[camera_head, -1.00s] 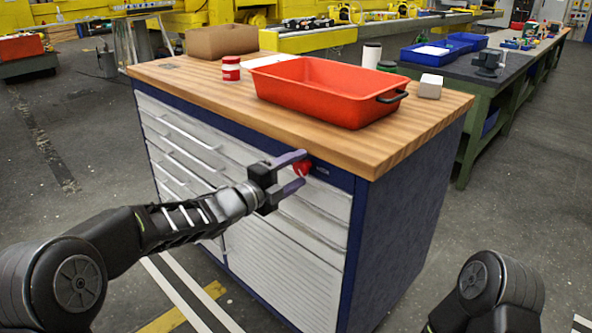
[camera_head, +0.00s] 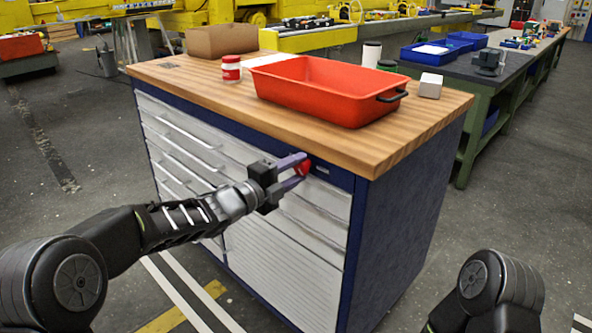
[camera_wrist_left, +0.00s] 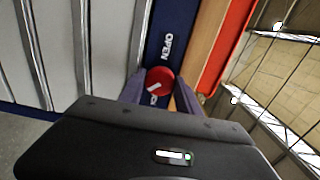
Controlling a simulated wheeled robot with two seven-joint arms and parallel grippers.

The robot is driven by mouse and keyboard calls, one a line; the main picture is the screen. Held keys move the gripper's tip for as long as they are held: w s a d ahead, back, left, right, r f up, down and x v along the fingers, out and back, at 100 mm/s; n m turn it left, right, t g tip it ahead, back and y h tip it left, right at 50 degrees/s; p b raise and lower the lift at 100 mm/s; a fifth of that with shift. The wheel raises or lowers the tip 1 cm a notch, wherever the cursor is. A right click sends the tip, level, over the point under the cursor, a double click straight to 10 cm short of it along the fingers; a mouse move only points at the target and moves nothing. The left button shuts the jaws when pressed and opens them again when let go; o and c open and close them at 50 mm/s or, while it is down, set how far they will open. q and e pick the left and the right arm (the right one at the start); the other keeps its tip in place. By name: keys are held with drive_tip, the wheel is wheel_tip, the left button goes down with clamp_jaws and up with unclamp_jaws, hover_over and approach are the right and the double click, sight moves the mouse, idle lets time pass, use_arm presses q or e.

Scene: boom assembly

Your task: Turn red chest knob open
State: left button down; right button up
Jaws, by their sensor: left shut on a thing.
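The red knob (camera_head: 303,168) sits on the blue top strip of the tool chest (camera_head: 408,220), near its front right corner. In the left wrist view the knob (camera_wrist_left: 159,79) has a white mark on its face, and the word OPEN is printed on the blue strip beyond it. My left gripper (camera_head: 298,170) is at the chest front with its purple fingers on both sides of the knob, shut on it. The gripper body hides the lower part of the wrist view. Of my right arm only a dark link shows at lower right; its gripper is out of view.
On the wooden top (camera_head: 210,95) stand a red bin (camera_head: 325,100), a cardboard box (camera_head: 221,42), a red and white jar (camera_head: 231,69) and a white block (camera_head: 430,86). Closed grey drawers (camera_head: 185,140) fill the front. A green workbench (camera_head: 480,110) stands to the right.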

use_arm(q)
drive_tip(key=shift+n, duration=0.4)
drive_tip(key=n+p, duration=0.2)
drive_tip(key=n, duration=0.2)
drive_tip(key=n+p, duration=0.2)
drive_tip(key=n, duration=0.2)
drive_tip(key=shift+n, duration=0.3)
drive_tip(key=n+p, duration=0.2)
drive_tip(key=n, duration=0.3)
drive_tip(key=shift+p, duration=0.35)
drive_tip(key=shift+n+p, duration=0.65)
drive_tip(key=shift+n, duration=1.15)
drive_tip(key=c, duration=0.9)
unclamp_jaws()
